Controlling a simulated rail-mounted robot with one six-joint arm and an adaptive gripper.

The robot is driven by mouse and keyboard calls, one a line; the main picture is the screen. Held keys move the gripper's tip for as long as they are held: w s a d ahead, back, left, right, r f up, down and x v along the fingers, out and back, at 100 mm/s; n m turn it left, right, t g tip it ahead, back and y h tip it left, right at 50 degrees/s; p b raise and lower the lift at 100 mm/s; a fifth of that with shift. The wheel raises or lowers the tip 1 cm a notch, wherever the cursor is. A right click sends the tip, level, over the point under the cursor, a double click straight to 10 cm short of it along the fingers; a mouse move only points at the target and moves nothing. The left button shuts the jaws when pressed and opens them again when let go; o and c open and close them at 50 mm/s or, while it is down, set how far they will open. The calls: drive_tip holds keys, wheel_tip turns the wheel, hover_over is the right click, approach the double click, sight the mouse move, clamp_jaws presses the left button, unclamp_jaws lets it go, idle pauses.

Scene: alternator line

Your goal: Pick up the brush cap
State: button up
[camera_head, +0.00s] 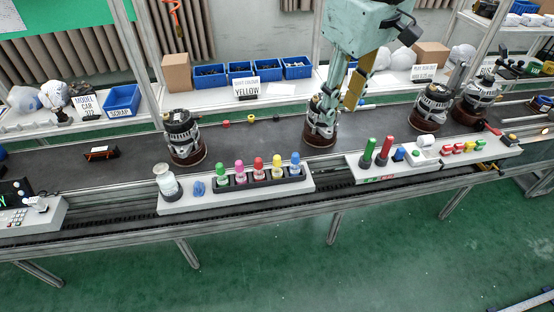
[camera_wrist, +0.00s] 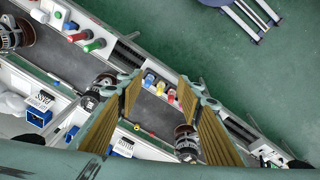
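I cannot tell for sure which part is the brush cap. Small loose parts lie on the dark conveyor: a red one (camera_head: 226,124), a yellow ring (camera_head: 251,118) and a small part (camera_head: 266,118) beside it. Small red and yellow parts (camera_wrist: 138,127) also show between my fingers in the wrist view. My gripper (camera_head: 341,104) hangs above the conveyor, by the middle alternator (camera_head: 321,130), which it partly hides. In the wrist view my gripper (camera_wrist: 159,78) has its two brown fingers wide apart, with nothing between them at close range.
More alternators stand on the conveyor at left (camera_head: 183,138) and right (camera_head: 430,108). A front tray (camera_head: 205,203) holds coloured bottles. Blue bins (camera_head: 240,70) and a YELLOW sign (camera_head: 246,88) stand on the back shelf. The conveyor (camera_head: 75,172) is mostly clear at left.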

drive_tip(key=w+a+f+n+g+p, duration=0.15)
drive_tip(key=w+a+f+n, duration=0.3)
drive_tip(key=w+f, duration=0.5)
drive_tip(key=n+p, duration=0.2)
drive_tip(key=n, duration=0.2)
hover_over(277, 156)
wheel_tip(277, 156, down, 12)
drive_tip(key=shift+w+d+f+g, duration=0.1)
drive_tip(key=shift+g, duration=0.15)
drive_tip(key=shift+f, duration=0.15)
drive_tip(key=shift+f, duration=4.2)
drive_tip(key=shift+f, duration=0.1)
drive_tip(key=shift+f, duration=2.45)
drive_tip(key=shift+c, duration=0.9)
